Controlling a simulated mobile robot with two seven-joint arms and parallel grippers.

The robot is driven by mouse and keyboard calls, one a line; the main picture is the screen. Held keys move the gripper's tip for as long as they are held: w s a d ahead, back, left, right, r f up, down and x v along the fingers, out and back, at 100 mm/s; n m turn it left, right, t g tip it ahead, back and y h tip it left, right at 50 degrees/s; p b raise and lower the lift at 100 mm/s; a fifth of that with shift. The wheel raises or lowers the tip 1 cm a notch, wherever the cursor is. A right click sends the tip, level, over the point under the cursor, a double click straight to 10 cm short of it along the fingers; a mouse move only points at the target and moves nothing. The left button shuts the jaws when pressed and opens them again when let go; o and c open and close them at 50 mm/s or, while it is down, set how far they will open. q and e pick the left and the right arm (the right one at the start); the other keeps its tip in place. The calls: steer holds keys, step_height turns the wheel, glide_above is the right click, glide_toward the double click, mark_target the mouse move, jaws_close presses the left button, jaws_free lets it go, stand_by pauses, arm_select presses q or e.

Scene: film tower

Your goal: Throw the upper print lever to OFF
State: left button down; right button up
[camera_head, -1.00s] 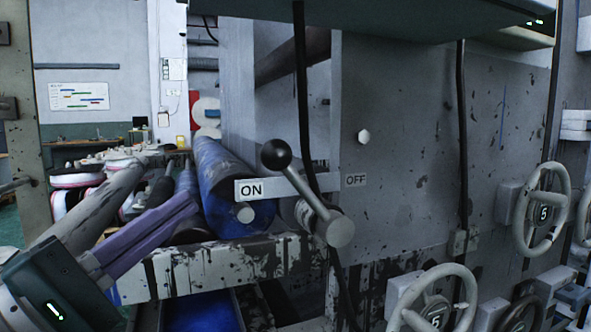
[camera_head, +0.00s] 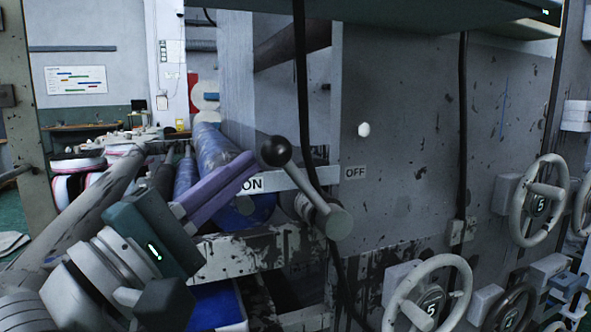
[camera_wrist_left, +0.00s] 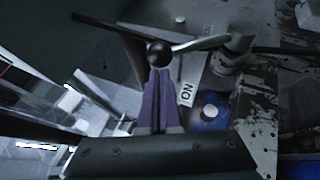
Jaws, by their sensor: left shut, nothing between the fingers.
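The upper print lever (camera_head: 298,176) is a grey rod with a black ball knob (camera_head: 276,151), on a round grey pivot (camera_head: 337,223). It tilts up and left, toward the side of the ON label (camera_head: 253,184). The OFF label (camera_head: 355,173) is on the panel to the right of the rod. My left gripper (camera_head: 250,164) has purple fingers, shut and empty, with tips just left of the knob and partly over the ON label. In the left wrist view the knob (camera_wrist_left: 158,52) sits right at the fingertips (camera_wrist_left: 160,72); I cannot tell whether they touch. My right gripper is not in view.
A black cable (camera_head: 301,90) hangs down in front of the panel, crossing behind the lever. Handwheels (camera_head: 539,199) stick out at the right and lower right. Blue rollers (camera_head: 216,150) lie behind my left gripper. The panel (camera_head: 410,150) right of the lever is mostly clear.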

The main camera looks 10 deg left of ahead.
arm_select(q)
steer(key=w+d+r+m+g+p, duration=0.1)
steer(key=r+p, duration=0.1)
steer(key=p, duration=0.3)
steer(key=w+d+r+m+g+y+p, duration=0.1)
steer(key=r+g+p, duration=0.1)
steer(key=p, duration=0.3)
steer(key=d+r+m+g+p, duration=0.1)
steer(key=d+r+p, duration=0.1)
steer(key=p, duration=0.3)
steer(key=shift+w+d+r+g+p, duration=0.1)
steer(key=shift+w+r+g+p, duration=0.2)
steer(key=shift+w, duration=0.1)
steer(key=w+d+m+g+y+p, duration=0.2)
steer(key=w+d+g+p, duration=0.1)
steer(key=w+d+p, duration=0.1)
steer(key=d+p, duration=0.1)
steer(key=d, duration=0.1)
steer(key=shift+w+d, duration=0.25)
steer(key=shift+d, duration=0.1)
step_height(320, 180, up, 2)
steer(key=r+p, duration=0.1)
glide_above(281, 138)
steer(key=s+d, duration=0.2)
steer(key=d, duration=0.2)
steer(key=shift+a+f, duration=0.15)
steer(key=shift+f, duration=0.1)
